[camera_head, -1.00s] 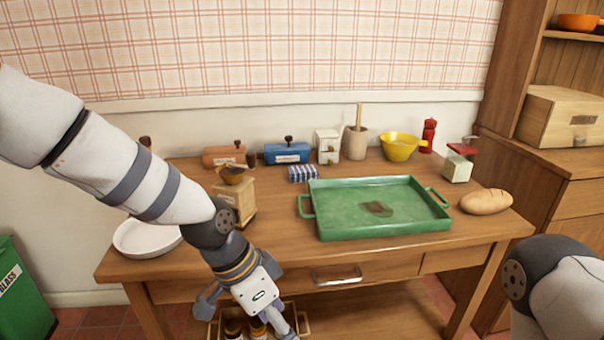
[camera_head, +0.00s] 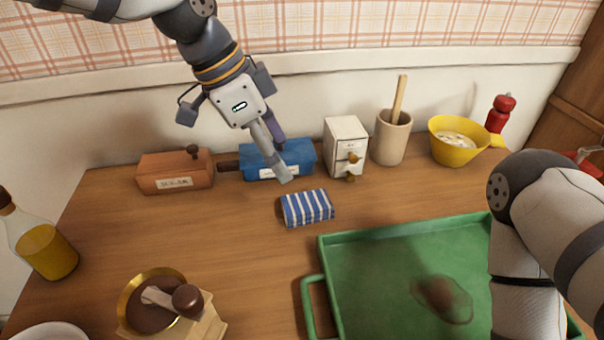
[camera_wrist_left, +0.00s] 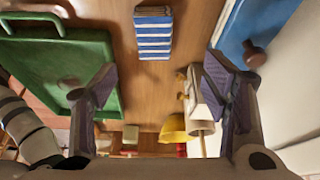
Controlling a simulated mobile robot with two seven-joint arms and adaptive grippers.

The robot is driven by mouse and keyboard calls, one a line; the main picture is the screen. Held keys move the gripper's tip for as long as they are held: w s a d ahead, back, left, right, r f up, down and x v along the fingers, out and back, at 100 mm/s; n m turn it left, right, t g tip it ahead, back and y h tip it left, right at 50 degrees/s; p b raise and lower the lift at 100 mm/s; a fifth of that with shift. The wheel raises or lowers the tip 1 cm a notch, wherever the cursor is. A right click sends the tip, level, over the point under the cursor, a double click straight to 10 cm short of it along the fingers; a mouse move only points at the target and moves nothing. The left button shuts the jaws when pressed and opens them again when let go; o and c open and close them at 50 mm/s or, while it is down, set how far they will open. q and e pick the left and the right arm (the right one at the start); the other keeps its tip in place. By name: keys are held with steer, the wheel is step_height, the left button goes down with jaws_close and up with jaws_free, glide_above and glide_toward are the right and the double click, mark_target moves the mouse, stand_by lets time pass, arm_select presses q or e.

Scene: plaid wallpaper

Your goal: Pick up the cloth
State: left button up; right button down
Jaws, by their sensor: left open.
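The cloth (camera_head: 307,207) is a folded blue-and-white striped bundle lying on the wooden table, behind the green tray's left part. It also shows in the left wrist view (camera_wrist_left: 153,33), near the top centre. My left gripper (camera_head: 279,160) hangs in the air behind and left of the cloth, in front of the blue box in the picture. It is open and empty; its two fingers (camera_wrist_left: 160,90) are spread wide in the wrist view, with the cloth beyond them. My right arm enters at the right, over the tray, and its gripper is out of view.
The green tray (camera_head: 350,262) with a brown stain is close in front. A coffee mill (camera_head: 205,318) stands front left. The table left of the cloth is clear.

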mark_target(306, 202)
arm_select(q)
steer(key=x, duration=0.7)
steer(key=s+x, duration=0.1)
steer(key=x, duration=0.3)
steer(key=shift+d+f+b, duration=0.3)
steer(key=shift+f, duration=0.05)
steer(key=c, duration=1.2)
